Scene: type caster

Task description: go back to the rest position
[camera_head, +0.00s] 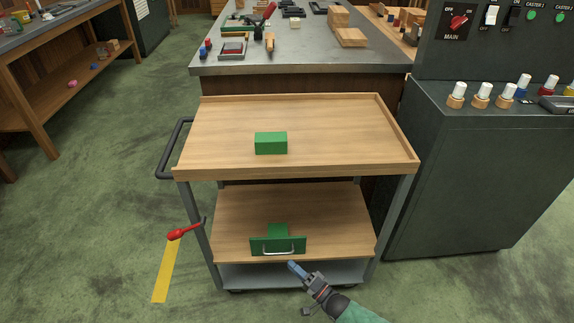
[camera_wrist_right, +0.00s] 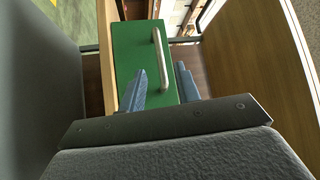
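My right gripper (camera_head: 292,266) is in front of the cart's lower shelf, just below and right of a green drawer-like piece (camera_head: 259,246) with a metal handle (camera_head: 279,253). In the right wrist view the two blue fingers (camera_wrist_right: 161,80) stand apart with nothing gripped. The green front (camera_wrist_right: 130,45) and its handle (camera_wrist_right: 160,58) lie beyond the fingertips, the handle's near end lined up with the gap. The exact distance to the handle cannot be told. My left gripper is not in view.
The wooden cart (camera_head: 330,120) carries a green block (camera_head: 271,143) on its top shelf. A red-handled lever (camera_head: 184,232) is at its left leg. A dark control cabinet (camera_head: 470,180) stands close on the right, a workbench (camera_head: 300,62) behind. Green floor is free at left.

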